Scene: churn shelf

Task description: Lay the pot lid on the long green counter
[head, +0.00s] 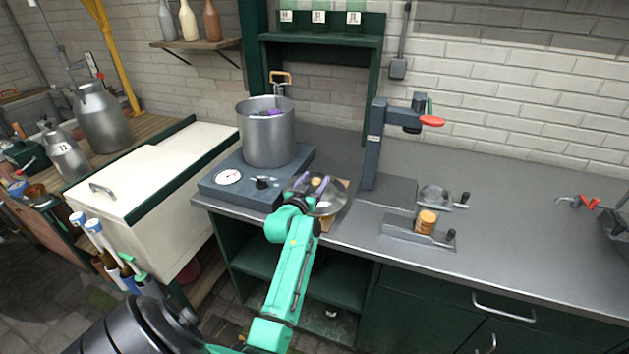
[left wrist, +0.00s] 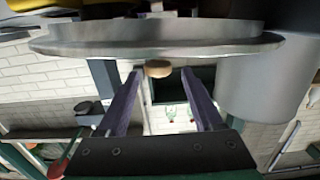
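The pot lid (head: 329,203) is a round, shiny metal disc with a small tan knob. It lies by the front edge of the long green counter (head: 480,249), which has a grey top, and a wooden board shows under it. My left gripper (head: 317,184) is over the lid, its two purple fingers on either side of the knob. In the left wrist view, the lid (left wrist: 160,42) is seen nearly edge-on and its knob (left wrist: 158,69) sits between the fingertips, with a gap on both sides. The gripper is open. My right gripper is not in view.
A steel pot (head: 266,135) stands on a blue-grey base with a dial (head: 228,177), just behind left of the lid. A grey upright press (head: 376,140) and a small metal device (head: 420,235) stand to the right. The counter top further right is largely clear.

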